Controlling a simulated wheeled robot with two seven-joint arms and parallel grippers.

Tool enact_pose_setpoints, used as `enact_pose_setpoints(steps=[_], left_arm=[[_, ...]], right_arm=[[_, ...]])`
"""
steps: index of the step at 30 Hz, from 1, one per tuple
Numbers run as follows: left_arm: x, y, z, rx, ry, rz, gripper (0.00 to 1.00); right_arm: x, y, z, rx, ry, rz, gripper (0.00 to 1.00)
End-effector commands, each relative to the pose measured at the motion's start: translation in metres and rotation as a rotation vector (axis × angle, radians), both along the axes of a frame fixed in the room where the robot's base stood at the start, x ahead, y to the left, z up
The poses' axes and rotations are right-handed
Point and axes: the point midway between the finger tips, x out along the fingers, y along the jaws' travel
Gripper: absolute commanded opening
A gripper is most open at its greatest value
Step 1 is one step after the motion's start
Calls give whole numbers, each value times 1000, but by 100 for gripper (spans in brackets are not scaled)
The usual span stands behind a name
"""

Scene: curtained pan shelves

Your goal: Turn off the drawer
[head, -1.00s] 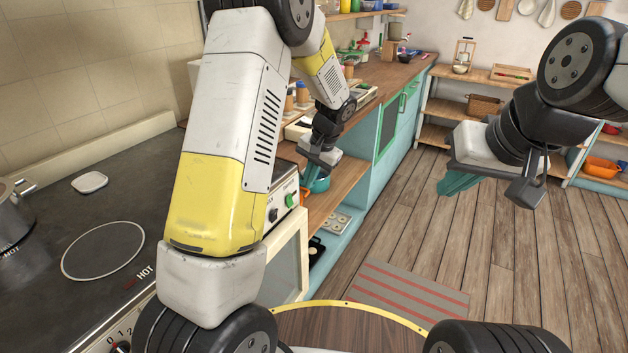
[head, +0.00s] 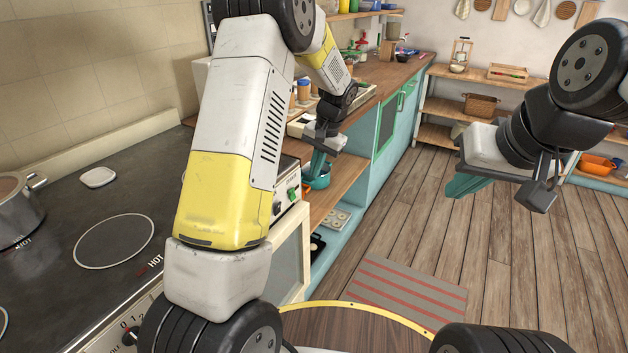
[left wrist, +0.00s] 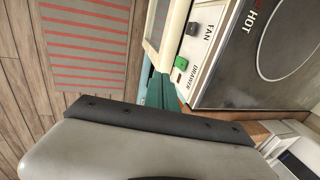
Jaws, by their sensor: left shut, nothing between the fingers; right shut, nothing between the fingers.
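The stove's front panel carries a green switch (head: 292,193), labelled DRAWER in the left wrist view, where the switch (left wrist: 181,65) is near the top middle. A black switch (left wrist: 192,28), labelled FAN, is beside it; it also shows in the head view (head: 277,208). My left gripper (head: 317,172) is shut and empty, its teal fingers pointing down in the head view, just beyond the panel. In the left wrist view its fingers (left wrist: 160,91) end close to the green switch; I cannot tell any contact. My right gripper (head: 466,185) is shut and empty over the floor.
The black stove top (head: 60,225) has a metal pot (head: 18,212) at its left edge. A wooden counter (head: 375,78) with teal cabinets runs beyond the stove. A striped mat (head: 405,290) lies on the floor. Shelves stand along the back wall; the floor between is clear.

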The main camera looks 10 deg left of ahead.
Motion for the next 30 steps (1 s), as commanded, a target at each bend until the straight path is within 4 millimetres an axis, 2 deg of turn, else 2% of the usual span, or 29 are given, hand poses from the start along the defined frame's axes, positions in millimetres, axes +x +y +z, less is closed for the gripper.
enact_pose_setpoints(steps=[11, 17, 27, 30], left_arm=[[0, 1, -5, -1, 1, 0, 0], [2, 8, -33, 0, 4, 0, 0], [9, 27, -101, 1, 3, 2, 0], [15, 42, -103, 0, -1, 3, 0]], right_arm=[[0, 0, 0, 0, 1, 0, 0], [0, 0, 0, 0, 1, 0, 0], [0, 0, 0, 0, 1, 0, 0], [0, 0, 0, 0, 1, 0, 0]])
